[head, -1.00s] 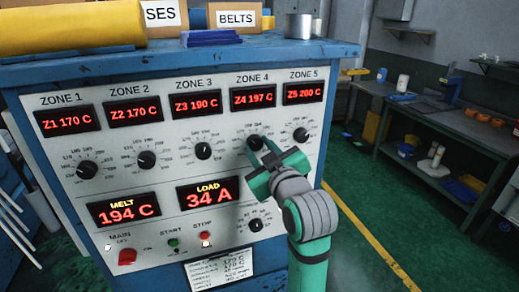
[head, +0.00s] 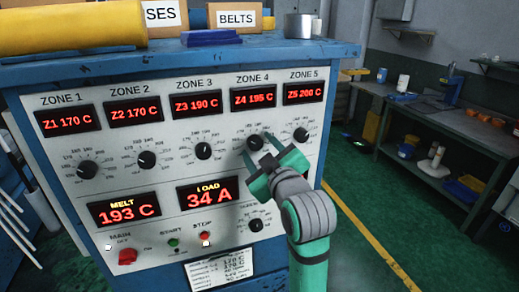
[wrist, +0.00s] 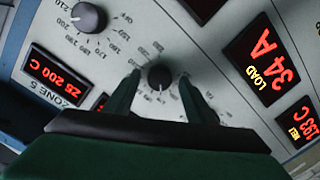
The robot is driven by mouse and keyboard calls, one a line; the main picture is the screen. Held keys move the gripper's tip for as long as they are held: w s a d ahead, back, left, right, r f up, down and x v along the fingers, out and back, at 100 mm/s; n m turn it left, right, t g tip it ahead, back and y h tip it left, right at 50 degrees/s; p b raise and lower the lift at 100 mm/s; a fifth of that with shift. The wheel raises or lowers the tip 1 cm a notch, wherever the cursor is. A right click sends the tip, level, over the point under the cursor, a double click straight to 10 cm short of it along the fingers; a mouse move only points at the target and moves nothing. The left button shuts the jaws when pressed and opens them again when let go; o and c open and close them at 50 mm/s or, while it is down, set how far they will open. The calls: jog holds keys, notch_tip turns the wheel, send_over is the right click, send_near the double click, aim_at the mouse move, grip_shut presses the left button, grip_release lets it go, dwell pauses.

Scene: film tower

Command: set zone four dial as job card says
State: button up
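The zone four dial (head: 255,142) is a black knob on the white panel, and the zone four display (head: 253,97) above it reads Z4 195 C. My gripper (head: 258,152) is in front of this dial. In the wrist view the dial (wrist: 160,76) shows between my two fingertips (wrist: 161,85), with a gap on each side. The fingers are apart and hold nothing. The dial's pointer mark is too small to read. A printed card (head: 220,270) is at the panel's bottom; its fine print is mostly illegible.
The zone three dial (head: 204,151) and zone five dial (head: 301,135) flank it closely. A lower dial (head: 255,225) sits below, beside my arm. The main switch (head: 127,257) and start and stop buttons are lower left. A workbench (head: 430,115) stands at right beyond clear green floor.

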jog(key=v, duration=1)
jog(key=shift+s, duration=0.4)
jog(key=shift+d, duration=0.1)
